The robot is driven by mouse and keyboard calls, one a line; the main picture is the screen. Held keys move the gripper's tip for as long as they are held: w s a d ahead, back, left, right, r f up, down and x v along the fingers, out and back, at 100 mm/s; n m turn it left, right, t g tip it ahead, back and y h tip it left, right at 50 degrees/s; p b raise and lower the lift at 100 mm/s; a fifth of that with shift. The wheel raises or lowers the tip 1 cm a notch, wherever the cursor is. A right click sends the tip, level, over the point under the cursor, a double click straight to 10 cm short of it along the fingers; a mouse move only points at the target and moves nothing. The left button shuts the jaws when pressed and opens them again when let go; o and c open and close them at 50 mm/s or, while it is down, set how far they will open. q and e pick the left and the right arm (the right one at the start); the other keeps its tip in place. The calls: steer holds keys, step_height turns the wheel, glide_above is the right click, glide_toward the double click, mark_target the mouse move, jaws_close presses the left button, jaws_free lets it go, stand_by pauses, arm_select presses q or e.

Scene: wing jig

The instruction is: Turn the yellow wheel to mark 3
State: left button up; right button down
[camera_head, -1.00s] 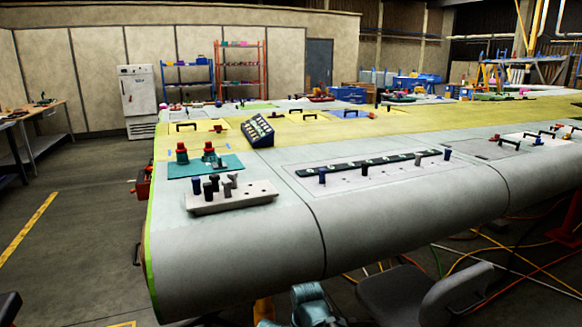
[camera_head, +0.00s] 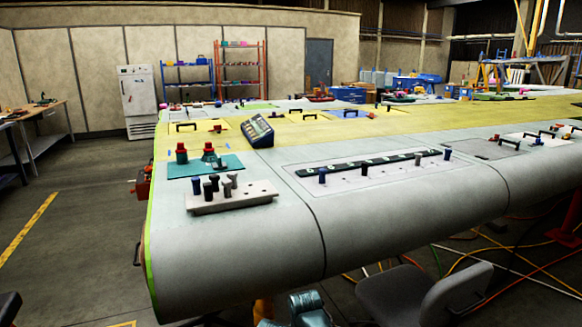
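I cannot make out a yellow wheel or any numbered mark in this view. The long pale grey wing panel (camera_head: 240,240) with a rounded front edge fills the middle, with a yellow band (camera_head: 330,131) along its top. Several small fixtures stand on it, too small to read in detail. Neither of my grippers can be made out in the view.
On the wing are a light block with dark pegs (camera_head: 255,194), a teal plate with red-topped parts (camera_head: 226,166), a tilted console (camera_head: 257,132) and a dark strip with knobs (camera_head: 380,163). A grey chair (camera_head: 385,295) and cables lie in front. The left floor (camera_head: 75,235) is clear.

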steer(key=shift+s+a, duration=0.15)
stand_by(0.5)
steer(key=shift+s+d, duration=0.2)
steer(key=shift+d, duration=0.15)
arm_select(q)
step_height(320, 180, up, 6)
steer(key=p, duration=0.6)
arm_select(e)
step_height(320, 180, up, 6)
arm_select(q)
steer(key=shift+c, duration=0.4)
